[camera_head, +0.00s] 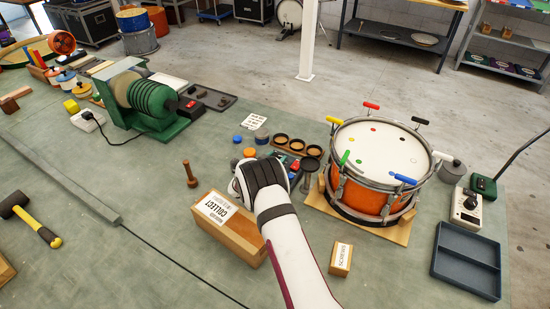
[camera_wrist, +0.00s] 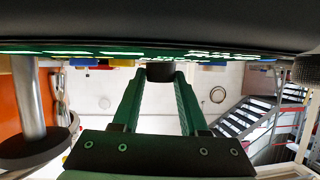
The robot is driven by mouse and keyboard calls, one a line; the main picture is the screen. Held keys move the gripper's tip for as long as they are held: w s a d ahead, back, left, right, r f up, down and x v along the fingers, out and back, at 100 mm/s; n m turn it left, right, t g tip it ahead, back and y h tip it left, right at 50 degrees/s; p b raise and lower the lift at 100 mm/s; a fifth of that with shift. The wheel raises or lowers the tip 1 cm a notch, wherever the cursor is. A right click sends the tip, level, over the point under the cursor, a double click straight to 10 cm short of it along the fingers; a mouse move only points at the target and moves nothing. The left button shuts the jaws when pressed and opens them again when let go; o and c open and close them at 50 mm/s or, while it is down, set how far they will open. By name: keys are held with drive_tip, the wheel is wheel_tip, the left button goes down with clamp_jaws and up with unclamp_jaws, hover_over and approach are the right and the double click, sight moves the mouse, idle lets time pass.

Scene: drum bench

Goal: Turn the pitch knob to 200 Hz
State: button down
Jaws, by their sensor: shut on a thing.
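My gripper (camera_wrist: 160,75) shows in the wrist view as two green fingers reaching to a dark round knob (camera_wrist: 160,70), and it is shut on this knob. The knob sits at the edge of a dark panel with green lit strips (camera_wrist: 190,53). I cannot read any pitch value there. In the camera_head view my white and black arm end hides the fingers and the knob. Part of a dark device with red and teal bits (camera_head: 283,158) shows just behind it, left of the orange drum (camera_head: 370,165).
A wooden box labelled COLLECT (camera_head: 228,228) lies close to my arm's left, and a small wooden block (camera_head: 341,258) to its right. Round cups (camera_head: 298,144) stand behind. A white dial box (camera_head: 466,210) and a dark tray (camera_head: 467,262) are at the right.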

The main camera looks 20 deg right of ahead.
drive_tip(key=shift+s+d+n+t+y, duration=0.1)
drive_tip(key=shift+d+n+t+y, duration=0.05)
drive_tip(key=shift+n+t+y, duration=1.15)
drive_tip(key=shift+n+y, duration=0.3)
drive_tip(key=shift+c, duration=2.2)
unclamp_jaws()
